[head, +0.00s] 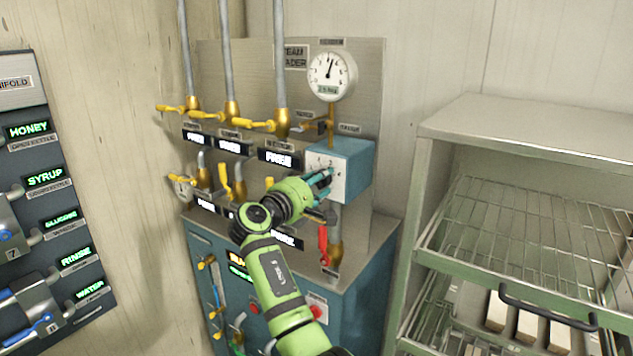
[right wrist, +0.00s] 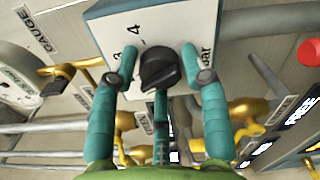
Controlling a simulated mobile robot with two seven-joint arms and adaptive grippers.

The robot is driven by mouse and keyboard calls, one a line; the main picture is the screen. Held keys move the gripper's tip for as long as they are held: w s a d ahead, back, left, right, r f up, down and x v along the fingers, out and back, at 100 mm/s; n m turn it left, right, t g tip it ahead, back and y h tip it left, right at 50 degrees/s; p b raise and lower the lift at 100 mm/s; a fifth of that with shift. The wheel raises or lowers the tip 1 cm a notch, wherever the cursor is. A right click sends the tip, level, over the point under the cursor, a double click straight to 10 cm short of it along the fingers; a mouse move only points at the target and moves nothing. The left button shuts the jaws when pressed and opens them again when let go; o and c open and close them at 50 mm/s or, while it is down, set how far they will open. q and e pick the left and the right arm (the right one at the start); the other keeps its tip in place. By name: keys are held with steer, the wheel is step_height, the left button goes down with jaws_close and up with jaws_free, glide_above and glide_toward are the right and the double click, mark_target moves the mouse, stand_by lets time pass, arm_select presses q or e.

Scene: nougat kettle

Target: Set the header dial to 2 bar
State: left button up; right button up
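The header dial is a black knob (right wrist: 160,68) on the front face of a blue box with a white panel (head: 349,186). The right wrist view shows the knob close up, with a "4" to its upper left and "bar" lettering at its right. Its exact setting cannot be read. My right gripper (head: 322,182) is at this panel and hides most of the dial in the head view. In the right wrist view its teal fingers (right wrist: 160,60) stand apart on both sides of the knob, with small gaps visible. My left gripper is not in view.
A round white gauge (head: 329,76) stands above the box, its needle pointing slightly right of up. A red-handled valve (head: 323,246) hangs below. Yellow valve handles (head: 254,124) and pipes crowd the left. A metal rack (head: 520,215) stands at right.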

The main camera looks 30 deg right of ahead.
steer(key=shift+o, duration=0.3)
steer(key=shift+s+d, duration=0.15)
steer(key=shift+d, duration=0.05)
steer(key=v, duration=1.2)
